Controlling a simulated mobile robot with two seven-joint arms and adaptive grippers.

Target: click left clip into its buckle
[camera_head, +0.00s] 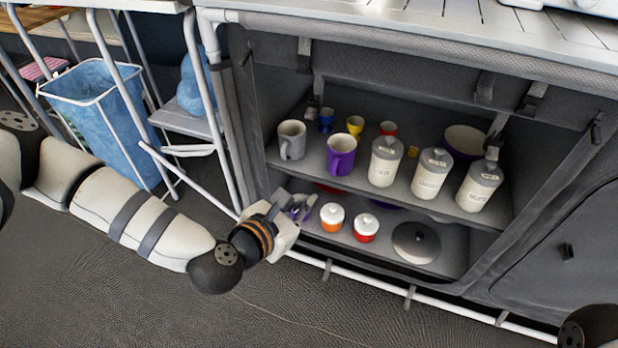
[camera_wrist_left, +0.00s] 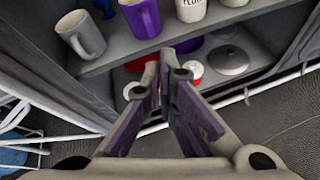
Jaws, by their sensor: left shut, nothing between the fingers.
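A short dark strap with a clip-like end (camera_head: 304,55) hangs from the top left of the open cupboard's front. A second strap end (camera_head: 312,108) hangs behind it near the upper shelf's left side. I cannot tell which piece is the left clip and which its buckle. My left gripper (camera_head: 297,208) is at the lower left of the cupboard opening, well below these straps. It is shut and empty. In the left wrist view its fingers (camera_wrist_left: 166,68) meet in front of the lower shelf, and no strap is clear there. My right gripper is not in view.
Mugs, including a purple one (camera_head: 341,155), and white canisters (camera_head: 385,162) stand on the upper shelf (camera_head: 360,192). Small lidded pots (camera_head: 366,228) and a grey lid (camera_head: 416,243) are below. A blue bin (camera_head: 105,120) and white frame tubes stand left.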

